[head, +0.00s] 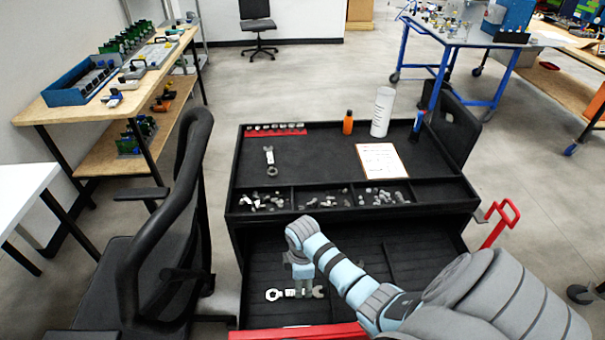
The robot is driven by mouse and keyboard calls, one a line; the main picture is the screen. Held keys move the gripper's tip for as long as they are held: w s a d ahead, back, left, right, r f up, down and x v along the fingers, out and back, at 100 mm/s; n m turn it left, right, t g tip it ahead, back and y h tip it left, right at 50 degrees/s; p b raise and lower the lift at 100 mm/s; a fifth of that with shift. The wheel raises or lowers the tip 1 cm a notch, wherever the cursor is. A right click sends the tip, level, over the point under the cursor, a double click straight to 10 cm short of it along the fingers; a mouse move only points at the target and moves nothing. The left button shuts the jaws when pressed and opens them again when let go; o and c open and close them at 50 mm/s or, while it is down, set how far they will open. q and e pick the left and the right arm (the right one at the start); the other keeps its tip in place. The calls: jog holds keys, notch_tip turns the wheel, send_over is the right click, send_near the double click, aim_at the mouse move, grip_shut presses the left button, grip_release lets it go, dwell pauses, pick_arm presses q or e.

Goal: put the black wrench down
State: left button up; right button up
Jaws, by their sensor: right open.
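A wrench (273,295) lies in the open lower drawer of the black tool cart, its handle partly hidden behind my right gripper. It looks light grey with dark patches rather than plainly black. My right gripper (302,292) is open and points down over the middle of this wrench; I cannot tell whether the fingers touch it. A second, silver-looking wrench (269,161) lies on the cart's top mat at the left. No clearly black wrench shows. My left gripper is not in view.
The cart top (320,158) also holds a red rack (275,130), orange bottle (347,122), white cylinder (382,112) and clipboard (381,160). Small parts fill its front compartments. The drawer (420,262) has bare room at right. A black chair (165,235) stands close at left.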

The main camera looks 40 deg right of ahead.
notch_tip(320, 180, up, 7)
jog(key=p, duration=0.1)
jog(key=shift+r+p, duration=0.2)
jog(key=shift+p, duration=0.15)
